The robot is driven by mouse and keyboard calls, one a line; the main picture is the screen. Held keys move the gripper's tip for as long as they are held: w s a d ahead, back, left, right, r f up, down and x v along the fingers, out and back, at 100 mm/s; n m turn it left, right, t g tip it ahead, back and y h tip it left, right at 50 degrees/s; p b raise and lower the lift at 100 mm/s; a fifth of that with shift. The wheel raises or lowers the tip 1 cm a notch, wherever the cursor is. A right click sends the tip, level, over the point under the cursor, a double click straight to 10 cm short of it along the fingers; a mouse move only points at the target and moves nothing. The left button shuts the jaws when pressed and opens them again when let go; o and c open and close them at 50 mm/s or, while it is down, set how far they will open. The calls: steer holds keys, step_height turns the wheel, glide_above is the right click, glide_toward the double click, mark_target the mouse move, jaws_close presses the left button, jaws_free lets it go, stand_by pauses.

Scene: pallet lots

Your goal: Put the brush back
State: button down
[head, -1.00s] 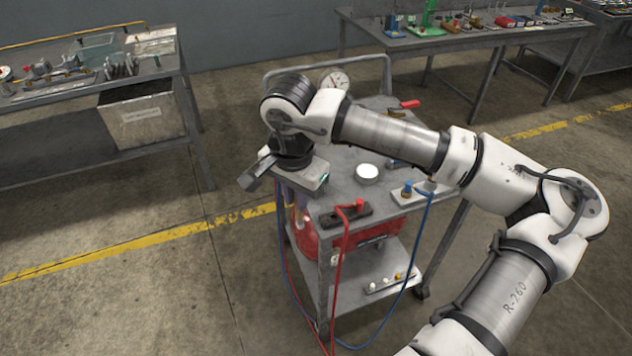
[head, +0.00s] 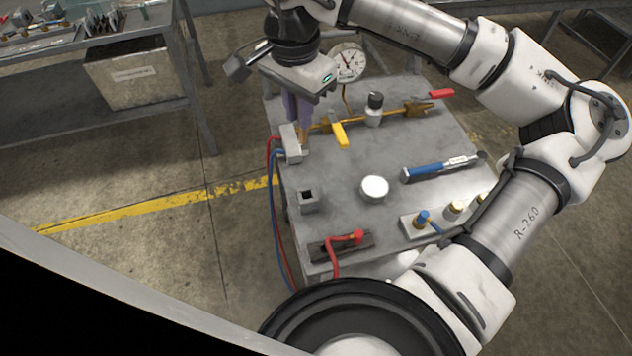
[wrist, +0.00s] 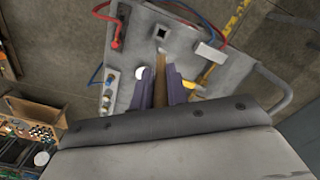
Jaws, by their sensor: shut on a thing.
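My gripper (head: 301,108) hangs over the left side of the cart top, pointing down, with purple fingers. It is shut on a brown wooden piece, which appears to be the brush (wrist: 160,92), seen between the fingers in the wrist view. In the head view the brown piece (head: 304,130) shows below the fingers; bristles cannot be made out. A small grey block with a square hole (head: 309,201) stands on the cart top nearer me. It also shows in the wrist view (wrist: 161,34), just beyond the brown piece's tip and apart from it.
The cart top (head: 340,180) holds a pale block (head: 291,143) beside the gripper, a yellow-handled valve (head: 340,134), a gauge (head: 347,63), a white round disc (head: 374,188), a blue-handled tool (head: 425,171), a fitting plate (head: 432,222) and a red-handled clamp (head: 345,240).

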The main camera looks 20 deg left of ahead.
steer(key=shift+w, duration=0.3)
steer(key=shift+f, duration=0.45)
step_height(320, 180, down, 19)
steer(key=b, duration=0.7)
steer(key=shift+f+b, duration=0.15)
steer(key=shift+b, duration=0.25)
steer(key=c, duration=1.4)
jaws_free()
step_height(320, 180, up, 12)
steer(key=shift+s+r+b, duration=0.1)
steer(key=shift+r+b, duration=0.15)
steer(key=shift+b, duration=0.45)
